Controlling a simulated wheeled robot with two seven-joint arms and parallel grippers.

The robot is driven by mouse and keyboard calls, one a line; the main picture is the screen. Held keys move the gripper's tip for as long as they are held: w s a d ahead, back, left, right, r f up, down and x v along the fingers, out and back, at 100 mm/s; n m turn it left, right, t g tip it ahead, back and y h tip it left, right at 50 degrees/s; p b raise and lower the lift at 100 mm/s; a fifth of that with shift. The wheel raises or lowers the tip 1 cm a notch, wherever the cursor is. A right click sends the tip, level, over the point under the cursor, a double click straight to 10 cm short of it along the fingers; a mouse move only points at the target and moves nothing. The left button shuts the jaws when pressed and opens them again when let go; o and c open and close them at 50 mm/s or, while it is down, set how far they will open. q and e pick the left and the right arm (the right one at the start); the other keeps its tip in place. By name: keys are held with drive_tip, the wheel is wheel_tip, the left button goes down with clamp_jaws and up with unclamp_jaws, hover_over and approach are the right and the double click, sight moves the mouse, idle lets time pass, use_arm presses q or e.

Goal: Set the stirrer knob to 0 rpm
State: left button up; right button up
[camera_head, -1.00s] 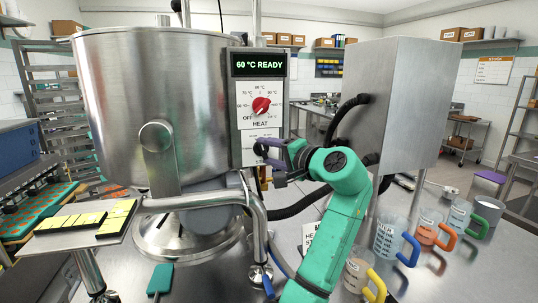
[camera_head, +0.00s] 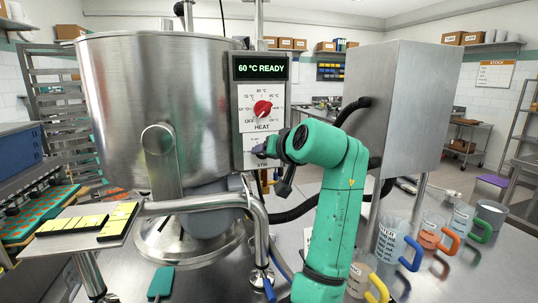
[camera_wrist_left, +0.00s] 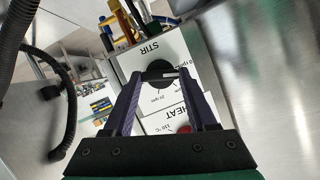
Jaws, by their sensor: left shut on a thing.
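The black stirrer knob (camera_wrist_left: 158,70) sits on the white STIR panel (camera_wrist_left: 136,66) in the left wrist view. A "rpm" label is partly visible at its right and another mark, seemingly 20 rpm, lies below it. A pale line on the knob points toward the right in that view; its exact setting is hard to read. My left gripper (camera_wrist_left: 163,76) is shut on the knob, one purple finger on each side. In the head view my left gripper (camera_head: 262,151) is at the lower control panel and hides the knob. My right gripper is not in view.
The red HEAT knob (camera_head: 262,108) is just above, under a display (camera_head: 261,67) reading 60 °C READY. The steel kettle (camera_head: 150,100) stands left, a steel box (camera_head: 400,110) right. Measuring jugs (camera_head: 390,245) line the right of the table, and a bent pipe (camera_head: 255,215) runs below.

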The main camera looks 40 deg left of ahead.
use_arm(q)
drive_tip(key=shift+s+a+f+n+t+h, duration=0.1)
drive_tip(key=shift+n+t+h, duration=0.25)
drive_tip(key=shift+n, duration=0.25)
drive_tip(key=shift+s+f+n+t+h, duration=0.1)
drive_tip(key=shift+n+t+h, duration=0.2)
drive_tip(key=shift+n, duration=0.3)
drive_tip(key=o, duration=1.4)
drive_tip(key=shift+w+r, duration=0.1)
drive_tip(key=shift+c, duration=0.2)
drive_tip(key=shift+r, duration=0.1)
drive_tip(key=b+v, duration=0.3)
drive_tip(key=v, duration=1.1)
drive_tip(key=shift+s+d, duration=0.25)
drive_tip(key=shift+d, duration=0.05)
